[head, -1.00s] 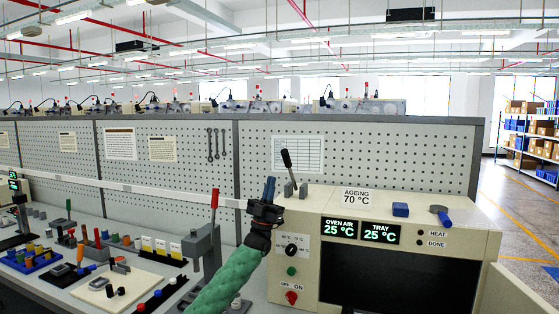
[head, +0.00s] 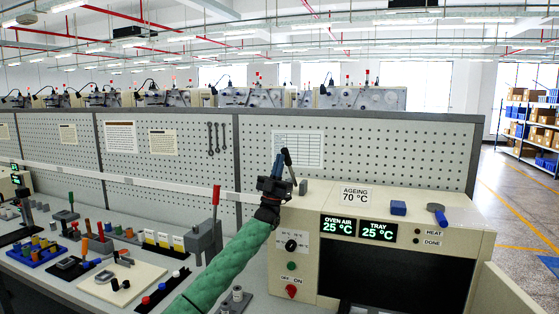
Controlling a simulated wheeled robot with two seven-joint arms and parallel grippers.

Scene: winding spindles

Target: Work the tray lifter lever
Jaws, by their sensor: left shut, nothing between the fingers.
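The lever (head: 287,157) on top of the cream ageing oven (head: 330,192) has a black handle that leans a little left. It stands between grey bracket blocks (head: 303,187). My left gripper (head: 278,162) points up at the lever's left, with its blue fingers shut and empty. I cannot tell whether the fingers touch the handle. Both oven displays, OVEN AIR (head: 337,230) and TRAY (head: 378,231), read 25 °C. My right gripper is not in view.
A grey box with a red-handled lever (head: 216,197) stands left of my arm. Small parts crowd the bench at left. A perforated panel (head: 380,150) rises behind.

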